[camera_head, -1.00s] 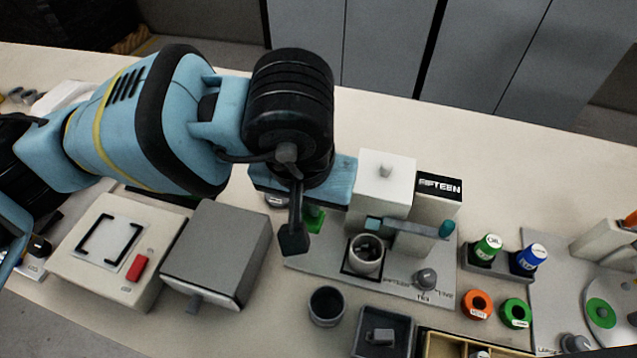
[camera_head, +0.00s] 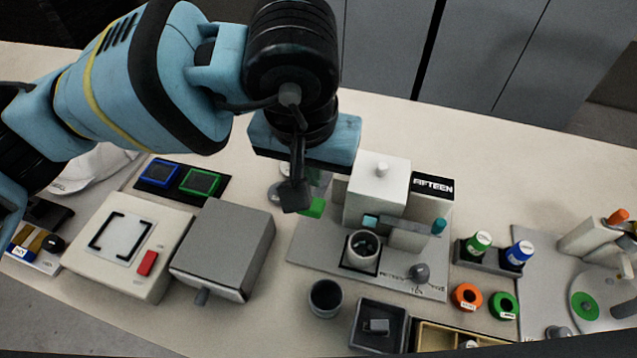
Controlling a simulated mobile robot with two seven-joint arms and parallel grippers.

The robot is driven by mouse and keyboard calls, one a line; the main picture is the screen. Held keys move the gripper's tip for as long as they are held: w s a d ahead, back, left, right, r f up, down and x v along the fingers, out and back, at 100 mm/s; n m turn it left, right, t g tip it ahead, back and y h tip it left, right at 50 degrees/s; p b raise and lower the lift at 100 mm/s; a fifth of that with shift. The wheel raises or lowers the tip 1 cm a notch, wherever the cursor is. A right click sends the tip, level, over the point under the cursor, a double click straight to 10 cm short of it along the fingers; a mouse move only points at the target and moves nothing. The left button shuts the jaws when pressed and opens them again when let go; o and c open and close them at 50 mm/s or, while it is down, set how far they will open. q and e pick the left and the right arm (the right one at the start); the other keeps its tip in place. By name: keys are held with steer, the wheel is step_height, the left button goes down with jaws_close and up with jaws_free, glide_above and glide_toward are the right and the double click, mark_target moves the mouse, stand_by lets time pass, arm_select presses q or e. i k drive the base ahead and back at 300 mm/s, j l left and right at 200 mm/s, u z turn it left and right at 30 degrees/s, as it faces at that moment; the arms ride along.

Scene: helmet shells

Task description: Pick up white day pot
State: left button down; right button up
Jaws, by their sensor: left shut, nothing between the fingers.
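A round pale pot (camera_head: 362,249) with a dark inside stands upright on the grey plate of the white "FIFTEEN" unit. It is the only whitish pot I make out, and no day label is readable on it. My left gripper (camera_head: 297,195) hangs from the blue arm, up and to the left of this pot. Its dark fingers are shut, hold nothing and appear apart from the pot. My right gripper is not in view.
The white unit (camera_head: 376,190) stands behind the pot. A dark cup (camera_head: 325,298) and a dark square tray (camera_head: 357,335) are in front. A grey box (camera_head: 222,245) is left. Green and blue bottles (camera_head: 517,254) stand right. Back-right table is clear.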

mark_target(364, 248)
steer(key=k, duration=1)
